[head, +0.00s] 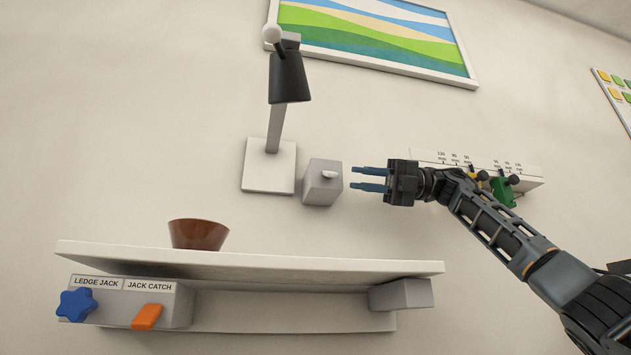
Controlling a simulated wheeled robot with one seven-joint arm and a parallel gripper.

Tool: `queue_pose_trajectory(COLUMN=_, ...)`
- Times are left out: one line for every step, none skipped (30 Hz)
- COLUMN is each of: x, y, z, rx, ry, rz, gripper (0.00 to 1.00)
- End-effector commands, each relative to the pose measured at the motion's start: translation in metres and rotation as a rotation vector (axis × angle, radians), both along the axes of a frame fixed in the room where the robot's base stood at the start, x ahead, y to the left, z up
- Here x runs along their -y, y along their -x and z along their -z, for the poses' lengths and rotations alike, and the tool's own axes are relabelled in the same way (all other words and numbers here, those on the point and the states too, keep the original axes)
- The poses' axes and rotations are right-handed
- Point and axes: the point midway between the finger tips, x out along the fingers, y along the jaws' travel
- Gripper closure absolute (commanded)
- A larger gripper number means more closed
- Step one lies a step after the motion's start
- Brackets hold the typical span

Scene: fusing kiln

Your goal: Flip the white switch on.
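A small grey box (316,188) is mounted on the wall near the middle of the head view. A short white switch lever (329,174) sticks out of its front and points to the right. I cannot tell from this view whether it is on or off. My gripper (353,178) is just right of the box, its two blue fingers pointing left towards it. The fingers are apart with nothing between them. They look clear of the lever, though the depth between them is hard to judge.
A wall lamp with a white plate (257,180) and dark shade (289,78) is left of the box. Below is a white shelf (300,266) with a brown bowl (198,235). A white scale bar (432,157) with green and yellow sliders is behind my arm.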

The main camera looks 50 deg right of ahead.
Motion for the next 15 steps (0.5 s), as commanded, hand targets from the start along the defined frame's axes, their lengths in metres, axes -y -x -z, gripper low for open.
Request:
queue_pose_trajectory(x=-0.005, y=-0.003, z=0.0, rx=0.0, ry=0.001, rz=-0.002, gripper=0.78)
queue_pose_trajectory(x=-0.008, y=-0.005, z=0.0, rx=0.0, ry=0.002, rz=-0.003, gripper=0.78)
queue_pose_trajectory(x=-0.013, y=-0.008, z=0.0, rx=0.0, ry=0.002, rz=-0.005, gripper=0.78)
queue_pose_trajectory(x=-0.016, y=-0.01, z=0.0, rx=0.0, ry=0.002, rz=-0.005, gripper=0.78)
queue_pose_trajectory(x=-0.021, y=-0.013, z=0.0, rx=0.001, ry=0.002, rz=-0.005, gripper=0.78)
queue_pose_trajectory(x=-0.026, y=-0.016, z=-0.001, rx=0.001, ry=0.002, rz=-0.005, gripper=0.78)
queue_pose_trajectory(x=-0.03, y=-0.019, z=-0.001, rx=0.0, ry=0.001, rz=-0.004, gripper=0.78)
queue_pose_trajectory(x=-0.034, y=-0.022, z=-0.001, rx=0.0, ry=0.001, rz=-0.004, gripper=0.78)
queue_pose_trajectory(x=-0.039, y=-0.025, z=-0.001, rx=0.0, ry=0.002, rz=-0.005, gripper=0.78)
queue_pose_trajectory(x=-0.042, y=-0.027, z=-0.001, rx=0.0, ry=0.0, rz=-0.004, gripper=0.78)
queue_pose_trajectory(x=-0.046, y=-0.03, z=-0.001, rx=0.0, ry=-0.001, rz=-0.005, gripper=0.78)
queue_pose_trajectory(x=-0.05, y=-0.033, z=0.0, rx=0.0, ry=0.0, rz=-0.004, gripper=0.78)
queue_pose_trajectory(x=-0.052, y=-0.034, z=0.0, rx=0.0, ry=0.0, rz=-0.004, gripper=0.78)
queue_pose_trajectory(x=-0.054, y=-0.036, z=0.0, rx=0.0, ry=0.0, rz=-0.004, gripper=0.78)
queue_pose_trajectory(x=-0.057, y=-0.038, z=0.0, rx=0.0, ry=-0.001, rz=-0.003, gripper=0.78)
